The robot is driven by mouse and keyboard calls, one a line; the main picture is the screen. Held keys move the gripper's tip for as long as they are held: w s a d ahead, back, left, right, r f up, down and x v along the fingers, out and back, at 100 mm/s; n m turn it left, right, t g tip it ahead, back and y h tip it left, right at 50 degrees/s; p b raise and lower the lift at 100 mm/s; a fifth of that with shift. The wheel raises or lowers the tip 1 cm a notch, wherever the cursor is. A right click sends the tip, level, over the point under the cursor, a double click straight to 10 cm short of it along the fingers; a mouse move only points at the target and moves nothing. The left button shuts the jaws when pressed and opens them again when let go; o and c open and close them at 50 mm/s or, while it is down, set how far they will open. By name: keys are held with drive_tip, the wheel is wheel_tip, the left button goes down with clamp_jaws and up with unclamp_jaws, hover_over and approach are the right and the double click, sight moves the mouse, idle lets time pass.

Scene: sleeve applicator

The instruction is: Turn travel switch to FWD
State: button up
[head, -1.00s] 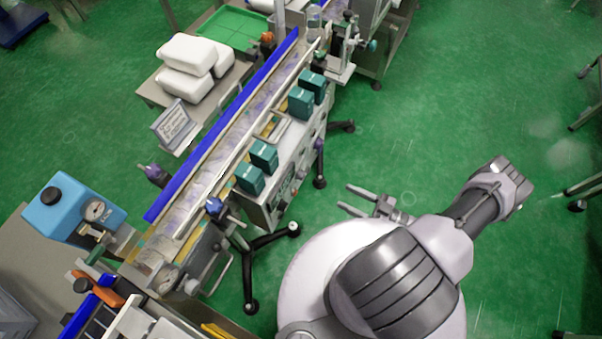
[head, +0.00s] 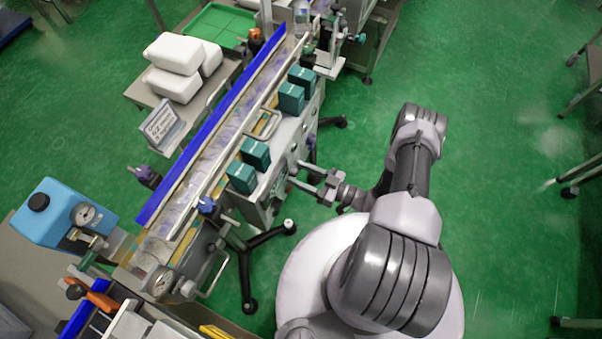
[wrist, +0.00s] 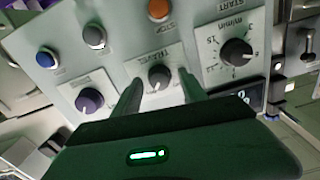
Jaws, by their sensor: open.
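The travel switch is a small dark round knob (wrist: 159,77) on a pale plate labelled TRAVEL, in the middle of the grey control panel (wrist: 120,68) in the wrist view. My gripper (wrist: 158,84) is open, with one finger on each side of this knob. I cannot tell whether the fingers touch it. The knob's pointer position is too small to read surely. In the head view my gripper (head: 300,173) reaches the panel side of the conveyor machine (head: 265,200), where the knob itself is not clear.
Close around the switch are a larger black speed dial (wrist: 236,52) marked m/min, a purple knob (wrist: 89,101), a blue button (wrist: 47,58), a grey button (wrist: 94,36) and an orange button (wrist: 158,9). A digital display (wrist: 244,96) sits at lower right.

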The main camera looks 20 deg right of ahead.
drive_tip(key=shift+c, duration=0.4)
clamp_jaws()
drive_tip(key=n+b, duration=0.4)
drive_tip(key=n, duration=0.9)
drive_tip(key=shift+f+b, duration=0.1)
drive_tip(key=shift+b, duration=0.25)
drive_tip(key=shift+n, duration=2.4)
